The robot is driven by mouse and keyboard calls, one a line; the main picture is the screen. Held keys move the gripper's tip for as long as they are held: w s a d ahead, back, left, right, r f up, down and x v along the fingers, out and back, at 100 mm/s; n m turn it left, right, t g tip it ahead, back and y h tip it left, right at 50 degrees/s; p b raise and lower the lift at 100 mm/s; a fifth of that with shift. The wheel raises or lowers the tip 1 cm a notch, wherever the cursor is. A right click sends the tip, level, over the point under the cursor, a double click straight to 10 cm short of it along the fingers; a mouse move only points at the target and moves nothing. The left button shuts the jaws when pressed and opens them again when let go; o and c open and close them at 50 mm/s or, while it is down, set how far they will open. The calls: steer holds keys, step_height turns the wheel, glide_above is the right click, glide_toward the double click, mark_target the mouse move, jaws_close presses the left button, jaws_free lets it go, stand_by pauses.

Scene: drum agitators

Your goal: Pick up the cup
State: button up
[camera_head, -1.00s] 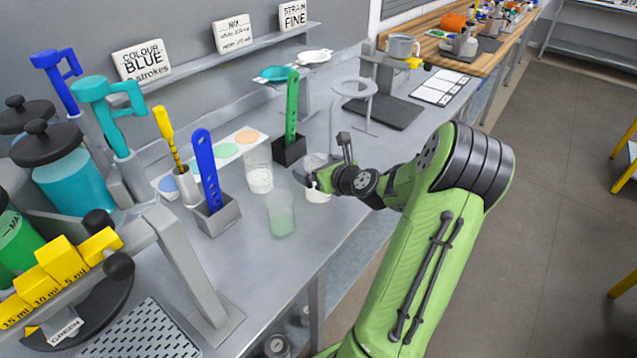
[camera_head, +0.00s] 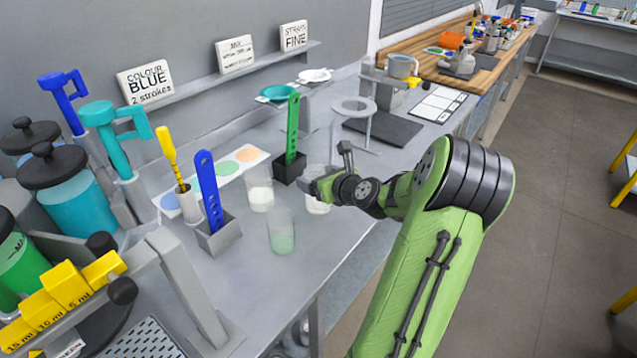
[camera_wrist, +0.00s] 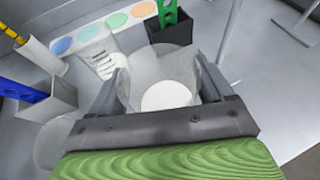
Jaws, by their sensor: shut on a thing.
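My gripper (camera_head: 318,186) is at the bench's front edge area. It is shut on a clear cup (camera_head: 319,205) with white contents. In the wrist view the cup (camera_wrist: 163,82) sits between the two fingers of my gripper (camera_wrist: 160,85), with a white disc of contents inside. The fingers hide part of its sides. I cannot tell whether its base touches the bench. A second clear cup (camera_head: 260,190) with white contents stands to the left. A third cup (camera_head: 281,235) with pale green contents stands nearer the front.
A black holder (camera_head: 289,168) with a green paddle stands just behind my gripper. A grey holder (camera_head: 219,236) with a blue paddle stands to the left. A ring stand (camera_head: 368,125) is behind right. Pump bottles (camera_head: 75,195) crowd the left. The front bench strip is clear.

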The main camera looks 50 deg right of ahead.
step_height(320, 180, up, 7)
steer(key=p, duration=0.2)
stand_by(0.3)
steer(key=shift+r, duration=0.1)
